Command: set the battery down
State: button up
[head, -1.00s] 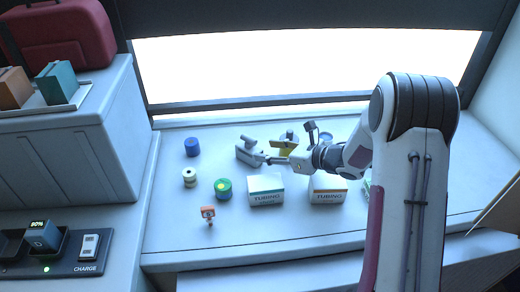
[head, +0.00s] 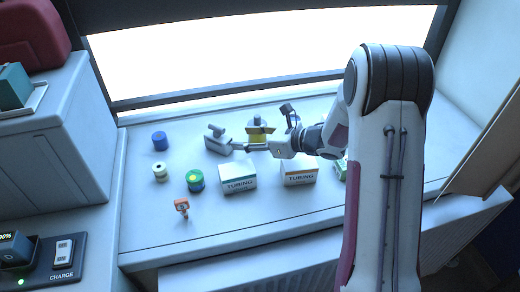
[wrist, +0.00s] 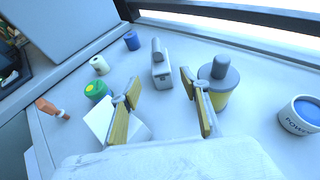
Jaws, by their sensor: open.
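The dark battery (head: 14,246) with a lit percent display stands in the charging dock (head: 40,272) at the lower left of the head view, cut off by the frame edge. My gripper (head: 248,147) is far to the right of it, low over the shelf. In the wrist view my gripper (wrist: 160,98) is open, its yellow-padded fingers apart with nothing between them. A grey device with a raised cylinder (wrist: 162,72) sits beyond the fingertips, apart from them. It also shows in the head view (head: 216,142).
Two tubing boxes (head: 238,178) (head: 299,172) stand in front of my gripper. A grey-lidded yellow jar (wrist: 221,84) is close by the right finger. The shelf's front left is clear.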

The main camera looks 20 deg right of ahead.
jog(key=shift+r, duration=0.1)
jog(key=w+d+r+m+t+h, duration=0.15)
jog(key=d+r+m+h, duration=0.25)
jog(key=r+m, duration=0.4)
jog(key=s+d+r+m+h, duration=0.7)
jog(key=s+r+m, duration=0.3)
jog(key=m, duration=0.6)
jog(key=s+a+f+m+g, duration=0.1)
jog(key=s+a+m, duration=0.3)
jog(key=s+m, duration=0.6)
jog(key=s+a+f+m+g+y, duration=0.1)
jog(key=s+a+m+g, duration=0.3)
jog(key=s+m, duration=0.7)
jog(key=s+f, duration=0.1)
jog(key=s, duration=0.8)
jog(key=shift+s+y, duration=0.2)
jog(key=shift+y, duration=0.1)
dwell(2.2)
